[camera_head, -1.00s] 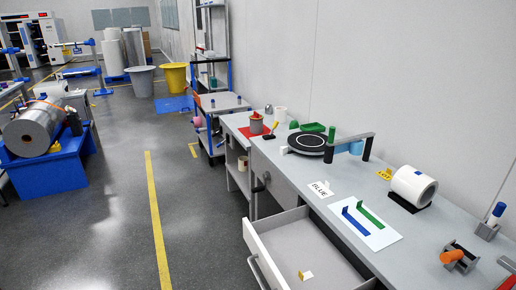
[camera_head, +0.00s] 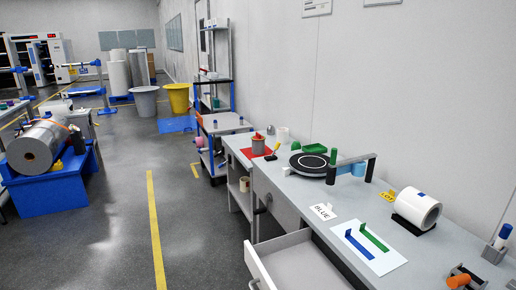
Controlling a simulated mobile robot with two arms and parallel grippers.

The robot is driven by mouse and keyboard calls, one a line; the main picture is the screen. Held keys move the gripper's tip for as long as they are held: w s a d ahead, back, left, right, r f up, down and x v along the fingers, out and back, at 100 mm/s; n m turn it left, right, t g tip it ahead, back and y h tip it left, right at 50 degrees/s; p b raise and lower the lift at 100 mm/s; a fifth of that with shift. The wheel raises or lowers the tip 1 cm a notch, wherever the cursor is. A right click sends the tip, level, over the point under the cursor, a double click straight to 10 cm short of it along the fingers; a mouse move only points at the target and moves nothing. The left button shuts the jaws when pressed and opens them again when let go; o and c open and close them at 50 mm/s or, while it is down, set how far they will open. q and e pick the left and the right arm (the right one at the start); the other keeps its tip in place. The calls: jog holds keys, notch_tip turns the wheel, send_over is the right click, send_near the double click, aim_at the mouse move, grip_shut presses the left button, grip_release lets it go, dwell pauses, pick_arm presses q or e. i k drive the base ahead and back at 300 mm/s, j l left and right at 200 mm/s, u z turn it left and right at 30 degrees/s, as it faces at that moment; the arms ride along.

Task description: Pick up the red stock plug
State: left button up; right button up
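I cannot make out a red stock plug for certain. A red item (camera_head: 258,143) stands on the red mat (camera_head: 246,153) at the far end of the workbench; it looks like a container and is too small to identify. A small blue cylinder (camera_head: 215,123) stands on the grey cart (camera_head: 232,121) behind the bench. Neither of my grippers is in view.
The grey workbench (camera_head: 299,188) runs along the right wall, holding a black round plate (camera_head: 309,164), a white roll (camera_head: 417,208) and a white sheet (camera_head: 384,262). Its open drawer (camera_head: 300,268) juts into the aisle. A blue stand (camera_head: 50,190) is at left; the floor (camera_head: 115,225) between is clear.

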aim_at(258, 137)
jog(key=i+j+u, duration=0.3)
jog(key=i+j, duration=0.3)
jog(key=i+j+u, duration=0.25)
jog(key=i+j, duration=0.2)
jog(key=i, duration=0.2)
jog(key=i+z, duration=0.1)
jog(key=i, duration=0.4)
jog(key=i+j+z, duration=0.1)
jog(key=i, duration=0.4)
jog(key=i+j+z, duration=0.1)
jog(key=i, duration=0.45)
jog(key=i+j+z, duration=0.1)
jog(key=i, duration=0.4)
jog(key=j, duration=0.1)
